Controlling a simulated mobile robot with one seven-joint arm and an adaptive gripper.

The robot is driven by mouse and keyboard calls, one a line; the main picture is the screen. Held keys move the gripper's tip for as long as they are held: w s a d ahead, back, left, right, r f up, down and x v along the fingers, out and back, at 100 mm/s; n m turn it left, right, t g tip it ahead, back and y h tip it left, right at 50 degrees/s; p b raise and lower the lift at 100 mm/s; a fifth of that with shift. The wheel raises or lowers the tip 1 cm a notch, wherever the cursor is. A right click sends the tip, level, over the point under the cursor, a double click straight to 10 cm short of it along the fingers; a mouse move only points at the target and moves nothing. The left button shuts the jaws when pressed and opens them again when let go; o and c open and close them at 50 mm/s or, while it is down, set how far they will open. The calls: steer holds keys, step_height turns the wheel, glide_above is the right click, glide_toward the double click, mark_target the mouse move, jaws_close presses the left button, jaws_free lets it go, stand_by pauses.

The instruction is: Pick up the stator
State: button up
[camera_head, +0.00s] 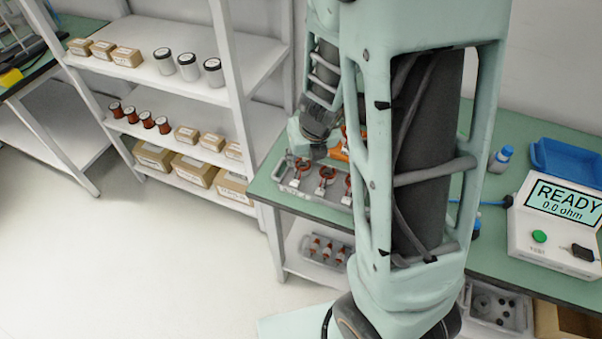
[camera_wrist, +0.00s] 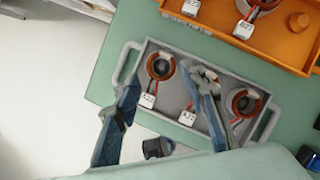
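A grey tray (camera_wrist: 178,57) with handles holds a row of three stators, each a copper-coloured ring with red leads and a white tag. In the wrist view they are the left stator (camera_wrist: 160,66), the middle stator (camera_wrist: 203,73) and the right stator (camera_wrist: 243,102). My gripper (camera_wrist: 168,85) is open above the tray. Its left finger is at the tray's left edge; its right finger overlaps and partly hides the middle stator. Nothing shows between the fingers being gripped. In the head view my gripper (camera_head: 318,124) is above the tray (camera_head: 284,180), partly hidden by my arm.
An orange tray (camera_wrist: 280,42) with tagged stators lies behind the grey one on the green table (camera_wrist: 130,30). A tester reading READY (camera_head: 555,230) and a blue bin (camera_head: 565,160) stand at right. Shelves (camera_head: 230,70) with jars, spools and boxes stand left.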

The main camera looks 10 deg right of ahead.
mark_target(303, 167)
steer(key=shift+s+b+x, duration=0.1)
steer(key=shift+b+x, duration=0.95)
steer(key=shift+x, duration=0.25)
steer(key=shift+s+b+x, duration=0.15)
steer(key=shift+b+x, duration=0.85)
steer(key=shift+x, duration=0.35)
steer(key=shift+d, duration=0.1)
steer(key=shift+c, duration=0.3)
steer(key=c, duration=0.9)
steer(key=shift+o, duration=0.2)
steer(key=shift+r+p, duration=0.25)
steer(key=shift+p, duration=0.05)
